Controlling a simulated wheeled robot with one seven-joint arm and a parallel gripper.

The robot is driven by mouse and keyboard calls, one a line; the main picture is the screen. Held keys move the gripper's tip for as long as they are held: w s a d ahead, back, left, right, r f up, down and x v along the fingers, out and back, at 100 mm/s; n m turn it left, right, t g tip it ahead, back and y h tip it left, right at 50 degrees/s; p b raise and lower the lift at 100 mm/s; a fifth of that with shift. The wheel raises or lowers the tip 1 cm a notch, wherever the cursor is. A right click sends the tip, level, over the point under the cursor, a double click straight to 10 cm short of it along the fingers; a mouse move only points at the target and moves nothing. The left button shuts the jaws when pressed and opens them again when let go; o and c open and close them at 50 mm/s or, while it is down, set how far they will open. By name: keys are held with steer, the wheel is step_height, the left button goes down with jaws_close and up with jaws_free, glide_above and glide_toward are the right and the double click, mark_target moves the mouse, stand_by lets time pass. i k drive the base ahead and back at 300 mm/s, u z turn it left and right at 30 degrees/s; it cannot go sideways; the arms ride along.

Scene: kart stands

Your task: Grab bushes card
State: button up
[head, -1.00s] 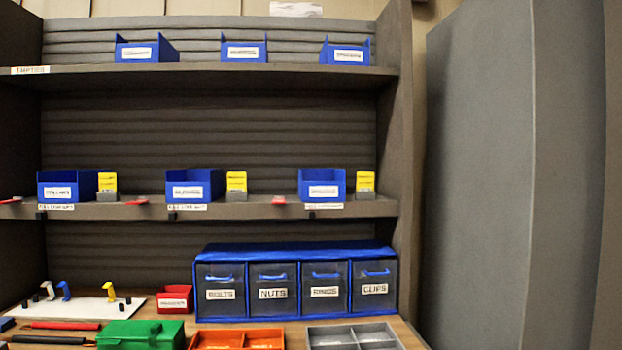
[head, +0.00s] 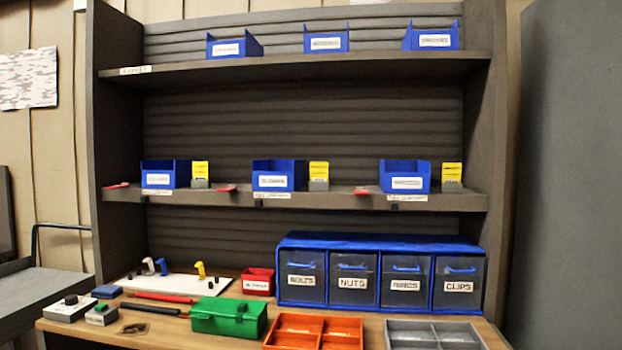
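Yellow cards stand in small grey holders on the middle shelf, each to the right of a blue bin. One card (head: 200,169) is at the left, one (head: 319,171) in the middle and one (head: 452,172) at the right. Their print is too small to read, so I cannot tell which is the bushes card. The left bin (head: 165,172), middle bin (head: 279,173) and right bin (head: 405,175) have white labels that are blurred. My gripper is not in view.
A drawer unit (head: 379,243) labelled bolts, nuts, rings and clips stands on the workbench. In front are a green box (head: 228,317), an orange tray (head: 312,317) and a grey tray (head: 433,322). Red tags, one here (head: 225,189), lie along the shelf edge. Blue bins (head: 326,40) line the top shelf.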

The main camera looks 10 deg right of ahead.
mark_target(319, 170)
steer(key=k, duration=0.65)
steer(key=u, duration=0.5)
steer(key=i, duration=0.6)
steer(key=u, duration=0.55)
steer(key=i, duration=0.7)
steer(key=z, duration=0.8)
steer(key=i, duration=0.6)
steer(key=z, duration=0.7)
